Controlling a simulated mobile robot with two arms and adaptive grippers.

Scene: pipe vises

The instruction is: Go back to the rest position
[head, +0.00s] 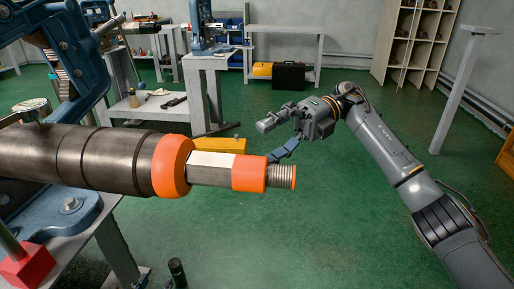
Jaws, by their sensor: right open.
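My right arm (408,175) comes in from the lower right and reaches over the green floor. Its gripper (273,140) points left, with fingers spread apart and nothing between them. The lower finger is close behind the pipe's threaded end in the picture; I cannot tell the distance. A large dark metal pipe (100,160) with orange rings (172,166) and a bare threaded tip (281,177) extends in from the left. My left gripper is not in view.
A blue vise (65,50) stands at the left on a grey bench (118,250). A yellow box (222,145) is on the floor behind the pipe. Grey workbenches (205,62) and shelves (415,45) stand at the back. A grey post (458,90) stands right. Open floor surrounds my right arm.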

